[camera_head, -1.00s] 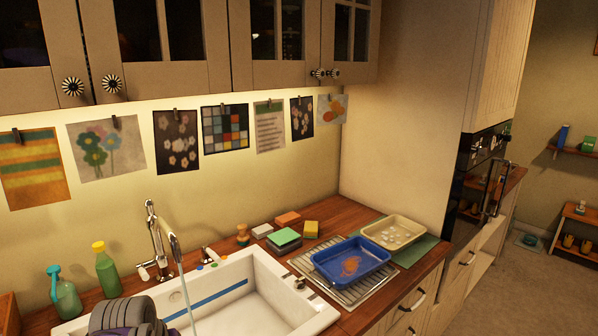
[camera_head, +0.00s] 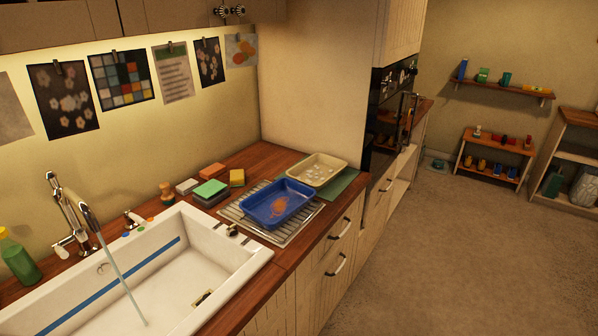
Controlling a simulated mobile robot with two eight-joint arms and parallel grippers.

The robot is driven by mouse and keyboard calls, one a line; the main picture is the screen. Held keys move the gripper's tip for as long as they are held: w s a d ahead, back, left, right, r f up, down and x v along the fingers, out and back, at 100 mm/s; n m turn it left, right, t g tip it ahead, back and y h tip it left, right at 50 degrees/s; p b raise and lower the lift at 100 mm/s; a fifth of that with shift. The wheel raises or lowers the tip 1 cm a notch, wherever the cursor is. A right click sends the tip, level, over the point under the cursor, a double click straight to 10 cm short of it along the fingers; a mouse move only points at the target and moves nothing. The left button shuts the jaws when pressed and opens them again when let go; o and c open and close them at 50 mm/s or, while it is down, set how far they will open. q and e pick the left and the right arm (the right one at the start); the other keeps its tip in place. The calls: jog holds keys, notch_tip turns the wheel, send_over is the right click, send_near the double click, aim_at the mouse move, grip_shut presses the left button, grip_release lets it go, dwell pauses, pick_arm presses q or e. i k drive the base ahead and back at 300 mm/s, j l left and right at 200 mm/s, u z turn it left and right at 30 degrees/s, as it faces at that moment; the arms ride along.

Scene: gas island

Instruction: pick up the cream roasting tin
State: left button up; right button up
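The cream roasting tin (camera_head: 331,177) sits at the back right of the wooden counter, on a green mat (camera_head: 345,186) beside the tall cabinet wall. Pale spots show on its inside floor. A blue roasting tin (camera_head: 262,216) with an orange-brown stain stands just in front and to its left, on a metal drying rack (camera_head: 290,234). The two tins are very close; I cannot tell if they touch. Neither of my grippers shows in this view.
A white sink (camera_head: 235,254) with a running tap (camera_head: 75,205) fills the counter's left. Several sponges (camera_head: 211,188) lie behind the rack. Drawers with handles (camera_head: 338,265) face the open floor (camera_head: 440,250) at the right. Oven handles (camera_head: 404,122) stick out beyond the tall cabinet.

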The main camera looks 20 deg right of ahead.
aim_at(319, 171)
jog(key=i+l+u, duration=0.15)
jog(key=l+u, duration=0.25)
jog(key=i+l+u, duration=0.1)
jog(key=l+u, duration=0.3)
jog(key=i+l+u, duration=0.2)
jog(key=l, duration=0.85)
jog(key=l+u, duration=0.15)
jog(key=l, duration=0.9)
